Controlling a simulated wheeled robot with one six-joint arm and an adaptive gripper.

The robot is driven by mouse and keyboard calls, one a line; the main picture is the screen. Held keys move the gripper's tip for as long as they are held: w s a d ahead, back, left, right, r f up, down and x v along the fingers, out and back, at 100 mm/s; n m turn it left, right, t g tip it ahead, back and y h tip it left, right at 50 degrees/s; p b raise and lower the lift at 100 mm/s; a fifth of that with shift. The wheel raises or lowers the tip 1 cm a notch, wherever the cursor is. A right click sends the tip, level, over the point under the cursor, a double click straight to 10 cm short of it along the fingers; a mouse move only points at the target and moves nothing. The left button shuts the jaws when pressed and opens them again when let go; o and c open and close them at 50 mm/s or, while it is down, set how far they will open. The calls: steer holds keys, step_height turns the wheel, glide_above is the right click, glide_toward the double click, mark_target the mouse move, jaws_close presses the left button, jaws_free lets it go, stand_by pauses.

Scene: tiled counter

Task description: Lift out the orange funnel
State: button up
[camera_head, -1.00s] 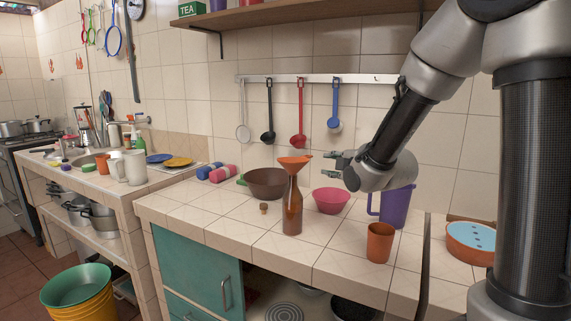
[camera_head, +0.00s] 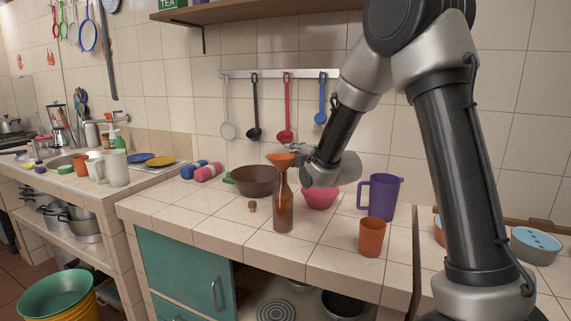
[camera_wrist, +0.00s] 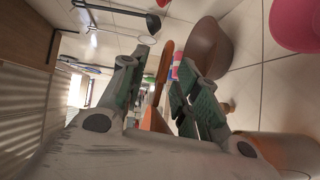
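The orange funnel (camera_head: 281,160) sits in the mouth of a brown bottle (camera_head: 283,207) standing upright on the tiled counter. My gripper (camera_head: 302,152) is at the funnel's right side, level with its wide top, in the head view. In the wrist view my gripper (camera_wrist: 154,76) is open, its two green-grey fingers spread, with the orange funnel (camera_wrist: 163,65) showing edge-on in the gap between them. I cannot tell whether either finger touches it. The bottle (camera_wrist: 285,150) is at lower right of the wrist view.
A brown bowl (camera_head: 256,180) stands behind the bottle at left, and a pink bowl (camera_head: 320,197) close behind at right, below my wrist. A purple pitcher (camera_head: 382,198) and an orange cup (camera_head: 372,238) stand to the right. A small cork (camera_head: 253,206) lies left of the bottle.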

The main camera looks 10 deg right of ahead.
jaws_close()
step_height(320, 180, up, 10)
stand_by(0.6)
